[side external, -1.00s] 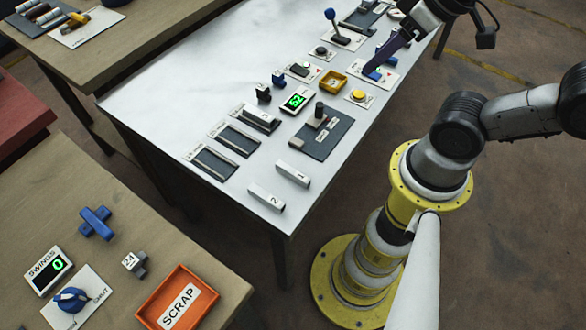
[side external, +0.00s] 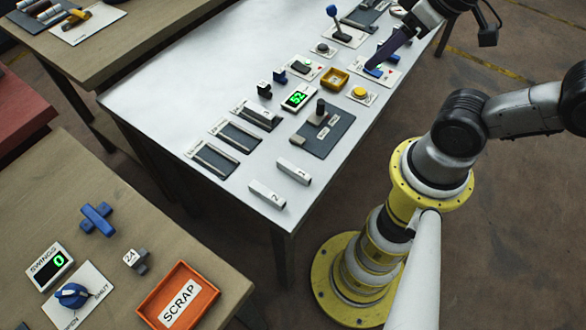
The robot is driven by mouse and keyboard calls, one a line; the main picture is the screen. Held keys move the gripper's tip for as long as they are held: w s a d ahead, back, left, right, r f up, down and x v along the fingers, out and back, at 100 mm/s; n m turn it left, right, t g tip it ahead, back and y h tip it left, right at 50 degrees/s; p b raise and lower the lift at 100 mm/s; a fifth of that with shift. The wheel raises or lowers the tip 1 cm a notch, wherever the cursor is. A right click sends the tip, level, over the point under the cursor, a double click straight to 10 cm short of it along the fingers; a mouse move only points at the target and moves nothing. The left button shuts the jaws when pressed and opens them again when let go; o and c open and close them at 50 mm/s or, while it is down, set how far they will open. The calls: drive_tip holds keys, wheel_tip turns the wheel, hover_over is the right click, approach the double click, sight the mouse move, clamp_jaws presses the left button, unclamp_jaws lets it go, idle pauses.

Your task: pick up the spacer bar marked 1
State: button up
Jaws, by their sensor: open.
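The spacer bar marked 1 (side external: 294,171) is a pale grey bar lying on the near right part of the white table (side external: 190,75). A like bar marked 2 (side external: 267,194) lies beside it, toward the table's near edge. My gripper (side external: 379,60) is far from both bars, up the table at the right. Its dark purple fingers point down over a white card with a blue piece (side external: 373,71). It is open, and no bar is in it. The gap between its fingers is hard to see from this side.
Dark slotted trays (side external: 212,160) lie left of the bars. A dark plate with a post (side external: 322,130), a green number display (side external: 299,98), a yellow tray (side external: 334,78) and a yellow button (side external: 360,93) stand between the bars and my gripper. Bare table surrounds the bars.

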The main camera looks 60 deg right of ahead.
drive_tip(key=g, duration=0.6)
hover_over(295, 169)
wheel_tip(295, 169, down, 12)
wheel_tip(295, 169, down, 8)
drive_tip(key=shift+a+r, duration=0.1)
drive_tip(key=shift+a, duration=0.05)
drive_tip(key=shift+f, duration=2.75)
clamp_jaws()
